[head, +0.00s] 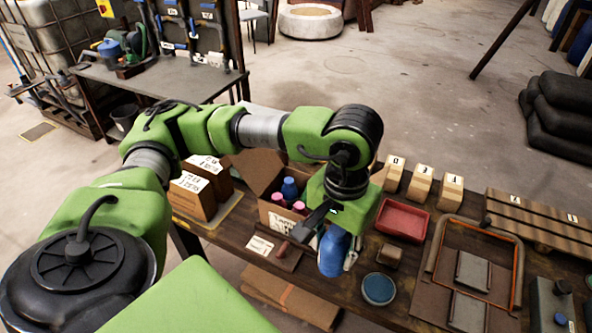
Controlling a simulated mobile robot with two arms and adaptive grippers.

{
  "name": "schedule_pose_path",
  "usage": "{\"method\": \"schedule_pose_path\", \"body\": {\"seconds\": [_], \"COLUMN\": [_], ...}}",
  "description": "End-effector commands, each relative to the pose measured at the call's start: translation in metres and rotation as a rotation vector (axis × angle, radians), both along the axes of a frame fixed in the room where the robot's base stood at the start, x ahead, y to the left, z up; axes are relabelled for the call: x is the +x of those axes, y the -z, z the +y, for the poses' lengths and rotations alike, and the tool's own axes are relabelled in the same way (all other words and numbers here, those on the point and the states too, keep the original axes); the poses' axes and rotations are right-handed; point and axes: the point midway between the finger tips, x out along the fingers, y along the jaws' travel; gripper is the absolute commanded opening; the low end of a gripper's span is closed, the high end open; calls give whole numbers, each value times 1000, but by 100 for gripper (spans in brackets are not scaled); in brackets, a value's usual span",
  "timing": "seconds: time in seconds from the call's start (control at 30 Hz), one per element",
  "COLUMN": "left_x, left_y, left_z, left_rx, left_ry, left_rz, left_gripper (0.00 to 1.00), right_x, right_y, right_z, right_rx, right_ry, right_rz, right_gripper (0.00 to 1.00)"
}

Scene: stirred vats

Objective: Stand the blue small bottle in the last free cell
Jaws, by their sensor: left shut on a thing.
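My left gripper (330,230) is shut on the blue small bottle (333,254), which hangs upright below it over the table. An open cardboard box (262,172) stands just left of my gripper. Inside it, a blue bottle (290,188) and two pink-capped bottles, one at the left (278,198) and one at the right (299,207), show. My wrist and gripper hide the right part of the box, so a free cell cannot be made out. My right gripper is not in view.
A red tray (403,221), a small brown block (390,254) and a round blue-topped dish (379,289) lie right of the held bottle. Labelled wooden blocks (421,183) stand behind. Brown cartons (193,194) stand left of the box. A metal frame (474,268) occupies the right side.

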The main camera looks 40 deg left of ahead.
Motion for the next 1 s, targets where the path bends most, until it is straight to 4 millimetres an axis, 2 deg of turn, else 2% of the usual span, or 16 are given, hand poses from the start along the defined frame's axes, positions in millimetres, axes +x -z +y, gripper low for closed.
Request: {"method": "schedule_pose_path", "body": {"seconds": [0.03, 0.07, 0.23, 0.47, 0.8, 1.0], "left_x": [1, 1, 8, 17, 20, 19], "left_y": [21, 26, 41, 40, 34, 33], "left_z": [1, 2, 13, 41, 104, 131], "left_rx": [-1, 0, 0, 4, 7, 4], "left_ry": [-44, -82, -448, -1103, -2071, -2433], "left_rz": [3, 3, 6, 6, 0, -1], "left_gripper": [9, 9, 9, 9, 9, 9], "right_x": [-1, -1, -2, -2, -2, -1], "right_y": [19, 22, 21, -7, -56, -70], "right_z": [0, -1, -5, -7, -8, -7], "right_rx": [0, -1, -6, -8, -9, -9], "right_ry": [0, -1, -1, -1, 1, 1], "right_rz": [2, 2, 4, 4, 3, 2], "right_gripper": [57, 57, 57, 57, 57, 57]}}
